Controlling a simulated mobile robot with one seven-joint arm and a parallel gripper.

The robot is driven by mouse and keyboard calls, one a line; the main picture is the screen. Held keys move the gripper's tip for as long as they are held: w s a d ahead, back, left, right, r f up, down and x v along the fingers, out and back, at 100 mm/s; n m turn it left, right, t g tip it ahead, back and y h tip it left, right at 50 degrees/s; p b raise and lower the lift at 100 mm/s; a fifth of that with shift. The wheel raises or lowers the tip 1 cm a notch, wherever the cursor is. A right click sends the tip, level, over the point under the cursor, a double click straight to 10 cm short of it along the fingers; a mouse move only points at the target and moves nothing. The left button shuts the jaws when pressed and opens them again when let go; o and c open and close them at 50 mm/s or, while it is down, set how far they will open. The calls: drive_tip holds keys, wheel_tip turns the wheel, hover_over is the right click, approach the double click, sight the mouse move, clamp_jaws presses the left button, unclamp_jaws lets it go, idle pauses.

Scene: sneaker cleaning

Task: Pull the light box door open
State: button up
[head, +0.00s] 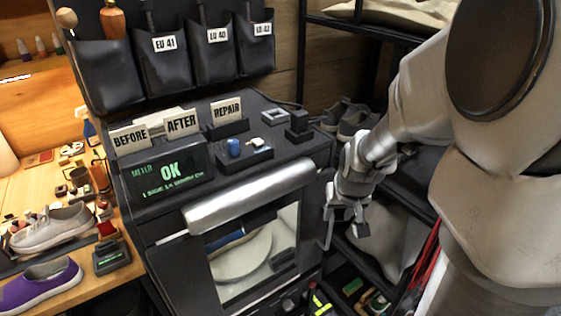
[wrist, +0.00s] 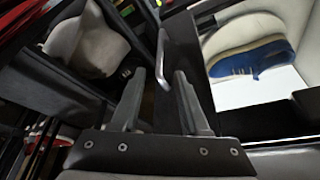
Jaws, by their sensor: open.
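The light box (head: 165,242) is a dark cabinet with a bright, white-lined inside, seen through its front; I cannot tell whether glass covers the opening. A sneaker with a blue part (wrist: 265,58) lies inside. A thin grey upright handle (head: 327,228) shows at the box's right side, and in the wrist view the handle (wrist: 162,72) stands on a dark panel (wrist: 180,50). My gripper (head: 349,218) is right of the box, beside the handle. In the wrist view its two fingers (wrist: 160,88) are apart, with the handle ahead between them; contact is not clear.
A rounded silver bar (head: 250,197) crosses the box's upper front. A dark shelf rack (head: 395,40) with shoes is close on the right. A wooden bench (head: 85,285) with sneakers is on the left.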

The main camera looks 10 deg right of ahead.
sight(331, 228)
drive_tip(key=b+x, duration=0.8)
drive_tip(key=x, duration=0.4)
drive_tip(key=shift+w+d+f, duration=0.1)
drive_tip(key=shift+w+f, duration=0.1)
clamp_jaws()
idle(1.1)
